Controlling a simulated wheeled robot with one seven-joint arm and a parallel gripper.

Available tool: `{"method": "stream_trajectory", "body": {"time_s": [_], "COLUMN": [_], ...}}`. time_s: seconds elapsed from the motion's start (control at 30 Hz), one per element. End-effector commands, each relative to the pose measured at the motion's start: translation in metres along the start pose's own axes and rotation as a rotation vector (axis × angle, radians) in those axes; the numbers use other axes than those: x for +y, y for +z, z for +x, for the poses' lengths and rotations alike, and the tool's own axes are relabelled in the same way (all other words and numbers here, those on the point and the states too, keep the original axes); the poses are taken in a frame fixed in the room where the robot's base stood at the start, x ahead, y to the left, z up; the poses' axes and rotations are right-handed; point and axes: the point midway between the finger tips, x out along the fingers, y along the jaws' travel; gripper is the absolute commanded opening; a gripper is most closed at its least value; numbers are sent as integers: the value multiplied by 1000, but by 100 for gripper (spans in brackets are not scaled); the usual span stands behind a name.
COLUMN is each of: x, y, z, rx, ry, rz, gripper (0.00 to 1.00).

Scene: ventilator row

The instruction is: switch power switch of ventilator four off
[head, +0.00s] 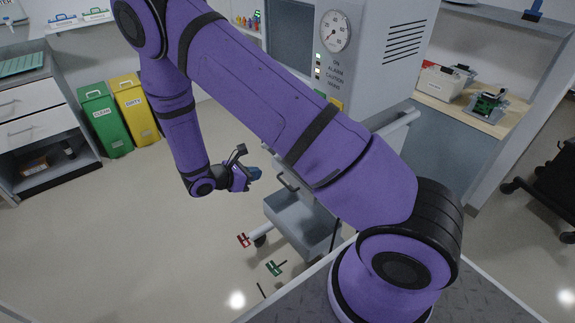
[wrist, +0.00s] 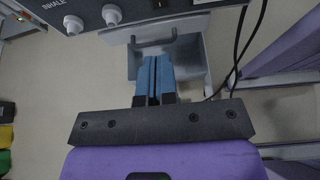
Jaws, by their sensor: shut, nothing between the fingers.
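A grey ventilator (head: 385,60) with a round gauge and indicator labels stands behind my arm in the head view; no number is readable on it. In the wrist view, the lower edge of its dark front panel (wrist: 130,22) runs along the top, with two pale knobs. A small black switch with a white mark (wrist: 160,4) is cut by the top edge; I cannot tell its position. My gripper (wrist: 154,62) is shut and empty, its blue fingers pointing up the picture, apart from the panel. In the head view, my gripper (head: 255,173) is left of the cart.
A grey tray (head: 300,222) on the cart sits low beside my gripper. Black cables (wrist: 238,50) hang right of the fingers in the wrist view. Green (head: 105,120) and yellow (head: 136,108) bins stand at the left. A bench (head: 455,108) is at the right.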

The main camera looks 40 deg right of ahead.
Motion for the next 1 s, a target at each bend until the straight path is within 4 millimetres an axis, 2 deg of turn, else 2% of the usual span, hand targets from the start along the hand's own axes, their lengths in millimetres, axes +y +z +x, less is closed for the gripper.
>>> {"method": "stream_trajectory", "body": {"time_s": [0.3,0.43,0.57,1.0], "x": [0,0,-1,-1], "y": [0,0,0,3], "z": [1,9,28,107], "rx": [0,0,-2,1], "ry": [-1,-3,-5,-4], "rz": [1,1,0,3], "gripper": [0,0,0,0]}}
